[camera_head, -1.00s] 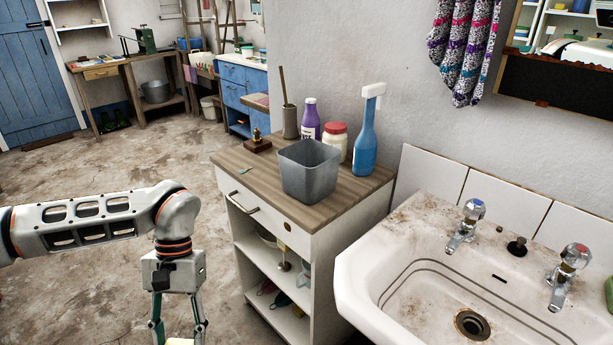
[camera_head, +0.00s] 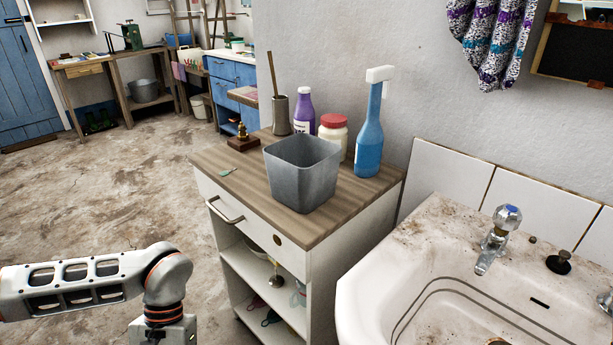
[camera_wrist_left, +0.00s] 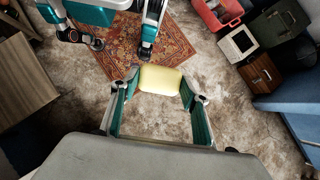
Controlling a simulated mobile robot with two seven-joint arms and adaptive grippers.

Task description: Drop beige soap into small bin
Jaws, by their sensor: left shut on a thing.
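The small bin (camera_head: 302,178) is a grey, square, open-topped container standing upright on the wooden top of a white cabinet. My left arm comes in at the lower left of the head view, apart from the cabinet; its fingers are below the picture edge there. In the left wrist view my left gripper (camera_wrist_left: 160,84) is shut on the beige soap (camera_wrist_left: 160,79), a pale yellow block held between the two fingertips above the floor. The bin does not show in the wrist view. My right gripper is in neither view.
On the cabinet top (camera_head: 228,182), a blue spray bottle (camera_head: 369,140), a red-lidded jar (camera_head: 333,133) and a purple bottle (camera_head: 304,112) stand behind the bin. A white sink (camera_head: 425,240) is at the right. Floor left of the cabinet is clear.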

